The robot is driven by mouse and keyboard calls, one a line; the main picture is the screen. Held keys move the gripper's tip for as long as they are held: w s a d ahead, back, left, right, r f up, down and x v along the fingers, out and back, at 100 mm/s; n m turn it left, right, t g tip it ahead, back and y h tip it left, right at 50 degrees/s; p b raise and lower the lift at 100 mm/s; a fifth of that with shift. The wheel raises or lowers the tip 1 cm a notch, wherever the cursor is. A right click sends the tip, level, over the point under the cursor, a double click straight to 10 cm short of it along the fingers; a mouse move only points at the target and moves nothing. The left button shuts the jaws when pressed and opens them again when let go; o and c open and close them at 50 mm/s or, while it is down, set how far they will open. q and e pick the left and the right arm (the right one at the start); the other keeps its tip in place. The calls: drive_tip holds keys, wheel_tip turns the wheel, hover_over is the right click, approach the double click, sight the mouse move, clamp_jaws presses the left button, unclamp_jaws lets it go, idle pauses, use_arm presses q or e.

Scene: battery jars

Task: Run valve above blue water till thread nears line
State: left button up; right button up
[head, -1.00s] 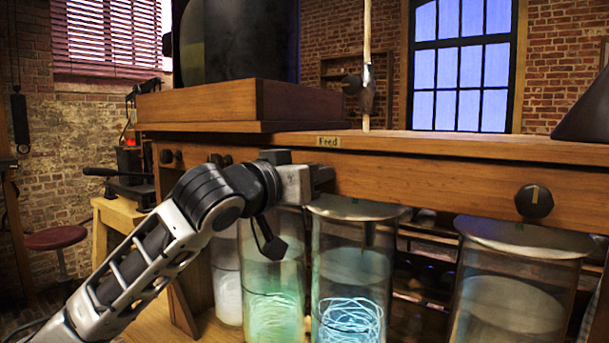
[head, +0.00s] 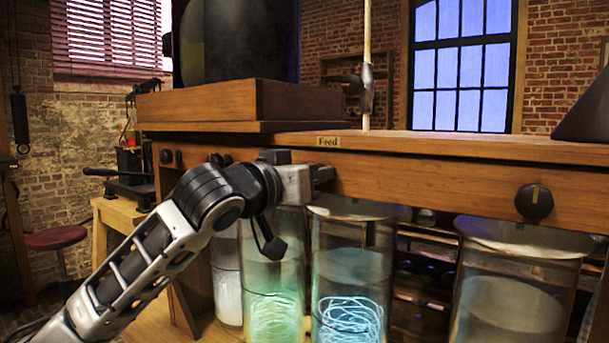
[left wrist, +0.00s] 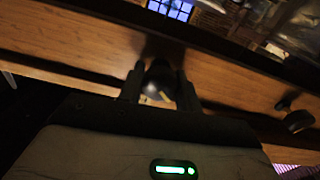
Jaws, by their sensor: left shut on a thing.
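The jar of blue water (head: 351,262) stands under the wooden beam, with a tangle of pale glowing blue thread (head: 348,318) in its lower part. A short dark strip (head: 370,233) shows near its top; I cannot make out a clear line on the glass. My left gripper (head: 322,174) is at the beam's front face, above the blue jar's left side. In the left wrist view its two fingers (left wrist: 160,88) are shut on a round dark valve knob (left wrist: 158,78) with a pale mark. In the head view the gripper hides this knob. My right gripper is out of view.
A green-lit jar (head: 272,270) stands left of the blue one, and a pale jar (head: 510,290) stands to the right. Another dark knob (head: 534,201) is on the beam at right. A "Feed" label (head: 328,142) sits above my gripper.

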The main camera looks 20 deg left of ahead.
use_arm(q)
drive_tip(key=shift+r, duration=0.1)
drive_tip(key=shift+r+p, duration=0.1)
drive_tip(key=shift+p, duration=0.2)
drive_tip(key=m+p, duration=0.4)
drive_tip(key=m, duration=0.1)
drive_tip(key=shift+r+m, duration=0.15)
drive_tip(key=shift+m, duration=0.15)
drive_tip(key=shift+m+p, duration=0.35)
drive_tip(key=shift+m, duration=0.05)
drive_tip(key=shift+f+m, duration=0.3)
drive_tip(key=shift+r+m+p, duration=0.25)
drive_tip(key=shift+m+p, duration=0.85)
drive_tip(key=shift+f+m, duration=0.15)
drive_tip(key=shift+m, duration=0.55)
drive_tip(key=shift+f, duration=0.1)
